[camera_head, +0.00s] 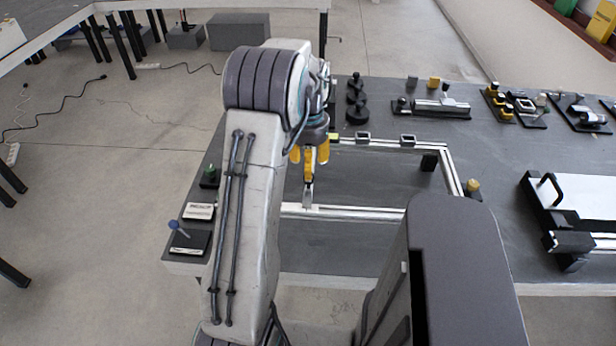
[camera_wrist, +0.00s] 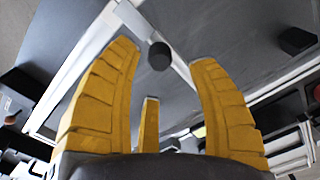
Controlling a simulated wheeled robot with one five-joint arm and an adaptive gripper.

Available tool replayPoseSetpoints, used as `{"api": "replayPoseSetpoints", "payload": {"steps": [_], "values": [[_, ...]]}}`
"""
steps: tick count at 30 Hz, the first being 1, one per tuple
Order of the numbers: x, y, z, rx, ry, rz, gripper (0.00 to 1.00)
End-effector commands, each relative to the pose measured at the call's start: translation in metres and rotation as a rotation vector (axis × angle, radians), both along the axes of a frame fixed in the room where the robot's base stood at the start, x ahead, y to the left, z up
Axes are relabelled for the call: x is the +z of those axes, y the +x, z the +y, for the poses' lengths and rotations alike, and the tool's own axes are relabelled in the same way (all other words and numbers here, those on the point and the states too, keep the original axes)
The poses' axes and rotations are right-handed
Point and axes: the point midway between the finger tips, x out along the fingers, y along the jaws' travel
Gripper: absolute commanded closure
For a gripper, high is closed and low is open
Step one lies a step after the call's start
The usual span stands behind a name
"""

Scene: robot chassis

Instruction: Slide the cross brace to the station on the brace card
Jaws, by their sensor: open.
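The silver chassis frame (camera_head: 385,145) lies on the dark bench. The cross brace (camera_head: 307,199) is a light bar at the left part of the frame, meeting the front rail; my gripper hides much of it. In the wrist view the brace (camera_wrist: 181,72) runs diagonally with a black knob (camera_wrist: 159,56) on top. My gripper (camera_head: 309,160) points down above the brace. Its yellow fingers (camera_wrist: 165,62) are open, with the knob appearing between them and nothing held. A white card (camera_head: 198,211) with dark print lies on the bench's left edge; its text is too small to read.
A blue-knobbed item (camera_head: 174,225) stands in front of the card. Two small blocks (camera_head: 407,140) sit on the rear rail, and a black block (camera_head: 429,161) is near the right rail. Fixtures fill the back. A white-topped handled unit (camera_head: 575,190) stands right.

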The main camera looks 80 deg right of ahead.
Motion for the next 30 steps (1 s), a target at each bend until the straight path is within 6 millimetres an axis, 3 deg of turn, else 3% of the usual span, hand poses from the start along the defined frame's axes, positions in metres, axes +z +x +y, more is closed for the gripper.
{"api": "replayPoseSetpoints", "payload": {"steps": [12,27,30], "values": [[-0.046,0.000,0.001,0.001,0.003,0.000,0.47],[-0.053,0.000,0.000,0.002,0.001,0.000,0.47],[-0.053,0.000,0.000,0.001,0.001,0.000,0.56]]}}
